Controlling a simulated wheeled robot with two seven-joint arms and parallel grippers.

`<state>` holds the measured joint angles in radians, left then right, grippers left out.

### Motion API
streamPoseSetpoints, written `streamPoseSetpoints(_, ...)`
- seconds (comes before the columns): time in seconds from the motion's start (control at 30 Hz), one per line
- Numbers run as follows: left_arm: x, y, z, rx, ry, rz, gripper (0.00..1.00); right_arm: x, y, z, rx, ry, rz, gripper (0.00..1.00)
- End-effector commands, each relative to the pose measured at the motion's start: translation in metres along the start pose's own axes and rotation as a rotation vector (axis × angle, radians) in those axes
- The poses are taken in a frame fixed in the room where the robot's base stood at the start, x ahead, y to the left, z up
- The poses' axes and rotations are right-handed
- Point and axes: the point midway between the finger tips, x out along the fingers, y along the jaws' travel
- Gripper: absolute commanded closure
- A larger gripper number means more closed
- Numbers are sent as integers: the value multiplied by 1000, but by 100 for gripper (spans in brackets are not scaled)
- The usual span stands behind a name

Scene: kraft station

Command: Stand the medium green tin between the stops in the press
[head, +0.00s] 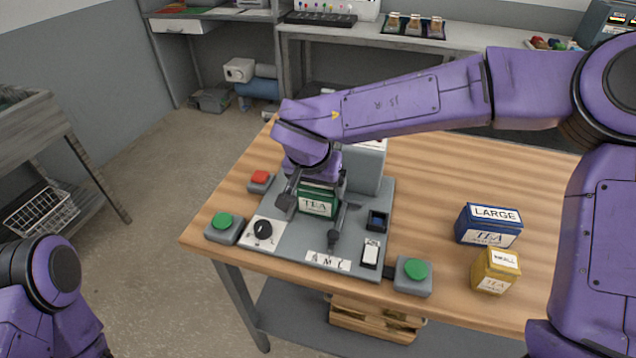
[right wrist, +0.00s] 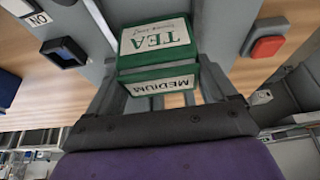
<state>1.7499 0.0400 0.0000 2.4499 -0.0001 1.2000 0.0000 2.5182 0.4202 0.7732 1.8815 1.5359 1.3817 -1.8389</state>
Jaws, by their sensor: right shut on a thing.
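The medium green tin (head: 319,202) is upright in the press (head: 366,168), in front of its grey column. The right wrist view shows its green lid marked MEDIUM and its TEA label (right wrist: 156,37). My right gripper (head: 313,216) reaches down over the tin, with one dark finger on each side, shut on it. The wrist view shows the tin between the fingers (right wrist: 160,92). The stops are hard to make out behind the tin and fingers, and I cannot tell whether the tin's base touches the plate. My left arm shows at the lower left; its gripper is out of view.
A blue LARGE tin (head: 488,227) and a yellow SMALL tin (head: 495,271) stand at the right of the wooden table. Green buttons (head: 223,221) (head: 414,270), a red button (head: 260,178), a black knob (head: 263,230) and a white switch (head: 370,252) surround the press. Table between press and tins is clear.

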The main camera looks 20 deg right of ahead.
Motion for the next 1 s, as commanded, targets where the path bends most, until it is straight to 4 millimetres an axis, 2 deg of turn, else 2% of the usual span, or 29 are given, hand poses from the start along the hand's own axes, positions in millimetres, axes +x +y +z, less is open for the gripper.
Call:
streamPoseSetpoints(0.27,-3,0,-1,0,0,0,35,2,0,1,0,-1,0,53)
streamPoseSetpoints(0.3,-2,0,-1,0,0,0,35,2,0,1,1,-1,0,2)
streamPoseSetpoints(0.33,-2,0,-1,0,0,0,35,2,0,1,1,-1,0,0)
streamPoseSetpoints(0.57,0,0,0,0,0,0,35,1,0,0,1,1,-1,0)
streamPoseSetpoints(0.63,0,0,0,0,0,0,35,-7,0,-1,2,2,-1,0)
streamPoseSetpoints(1.0,-5,0,-2,0,0,0,35,-96,0,-1,2,2,-3,0)
